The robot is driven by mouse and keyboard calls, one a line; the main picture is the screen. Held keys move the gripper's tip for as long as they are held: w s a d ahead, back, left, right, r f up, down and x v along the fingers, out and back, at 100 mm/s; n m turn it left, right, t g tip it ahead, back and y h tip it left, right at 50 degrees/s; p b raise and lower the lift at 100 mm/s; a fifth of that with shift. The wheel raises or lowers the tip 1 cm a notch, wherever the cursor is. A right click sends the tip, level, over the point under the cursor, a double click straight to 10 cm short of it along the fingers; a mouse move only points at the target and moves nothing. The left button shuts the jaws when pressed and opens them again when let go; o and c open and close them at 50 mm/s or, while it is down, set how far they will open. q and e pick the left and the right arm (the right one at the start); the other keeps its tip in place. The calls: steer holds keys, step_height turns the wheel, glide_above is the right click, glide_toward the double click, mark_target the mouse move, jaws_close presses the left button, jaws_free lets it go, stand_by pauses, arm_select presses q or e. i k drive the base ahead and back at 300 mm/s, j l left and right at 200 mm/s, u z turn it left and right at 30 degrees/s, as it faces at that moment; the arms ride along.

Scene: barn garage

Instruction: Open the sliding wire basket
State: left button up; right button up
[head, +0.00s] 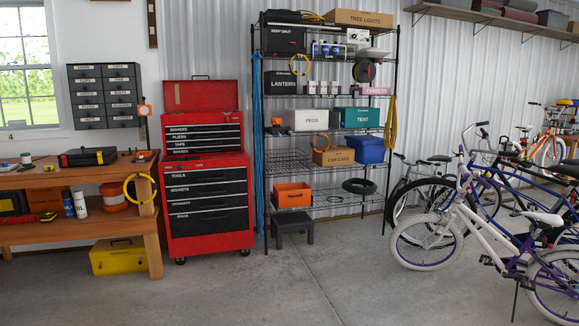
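A dark wire basket (288,161) sits on the left side of a middle shelf of the black wire shelving rack (325,175). It appears to be within the rack's frame, left of the orange box; how far it is slid out is hard to tell at this size. Neither of my grippers is in view.
A red tool chest (207,195) stands left of the rack, beside a wooden workbench (140,220). A dark step stool (292,228) is on the floor under the rack. Several bicycles (480,220) fill the right side. The concrete floor in front is clear.

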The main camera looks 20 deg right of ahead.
mark_target(285, 160)
steer(key=i+l+z, duration=0.35)
steer(key=i, duration=0.35)
steer(key=i+z, duration=0.35)
steer(key=i, duration=3.85)
